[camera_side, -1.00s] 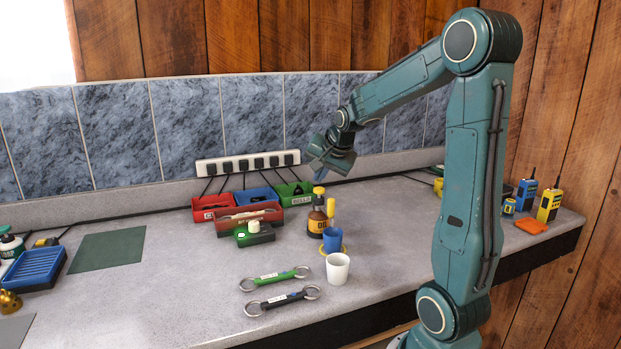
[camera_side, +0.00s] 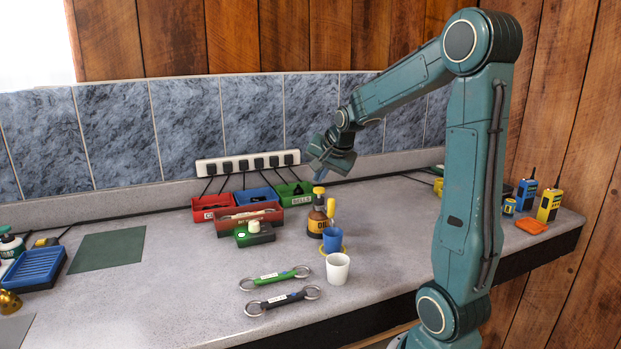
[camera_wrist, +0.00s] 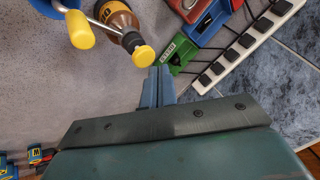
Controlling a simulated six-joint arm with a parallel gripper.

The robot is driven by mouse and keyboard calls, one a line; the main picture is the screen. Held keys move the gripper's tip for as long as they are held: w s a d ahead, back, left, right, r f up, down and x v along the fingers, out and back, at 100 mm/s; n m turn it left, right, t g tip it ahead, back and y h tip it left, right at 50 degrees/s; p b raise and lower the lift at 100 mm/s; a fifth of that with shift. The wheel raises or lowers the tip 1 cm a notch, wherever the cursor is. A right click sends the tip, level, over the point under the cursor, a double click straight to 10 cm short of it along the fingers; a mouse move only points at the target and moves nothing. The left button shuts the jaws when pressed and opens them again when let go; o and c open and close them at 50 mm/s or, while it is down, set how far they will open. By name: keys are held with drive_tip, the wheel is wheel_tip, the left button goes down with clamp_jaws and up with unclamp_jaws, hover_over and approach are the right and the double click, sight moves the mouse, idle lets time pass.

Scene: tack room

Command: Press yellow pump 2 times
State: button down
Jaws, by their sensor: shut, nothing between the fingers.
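The yellow pump head (camera_side: 319,190) tops a brown bottle (camera_side: 317,216) with a dark-lettered yellow label, standing upright on the counter. In the wrist view the yellow pump head (camera_wrist: 144,55) lies just beyond my fingertips, with the bottle (camera_wrist: 118,18) behind it. My gripper (camera_side: 319,175) is shut and empty. It points down, a little above the pump head and apart from it. In the wrist view its fingers (camera_wrist: 159,72) are together.
A white cup (camera_side: 337,269) is in front. Red, blue and green bins (camera_side: 291,195) and a power strip (camera_side: 247,163) are behind. Two ring-ended straps (camera_side: 275,278) lie at front left.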

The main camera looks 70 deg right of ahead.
sight(320, 189)
drive_tip(key=shift+f, duration=1)
idle(1.1)
drive_tip(key=shift+r, duration=1)
drive_tip(key=shift+r, duration=0.15)
drive_tip(key=shift+r, duration=2.9)
idle(0.5)
wheel_tip(320, 189, up, 3)
drive_tip(key=shift+f, duration=0.15)
drive_tip(key=shift+f, duration=0.1)
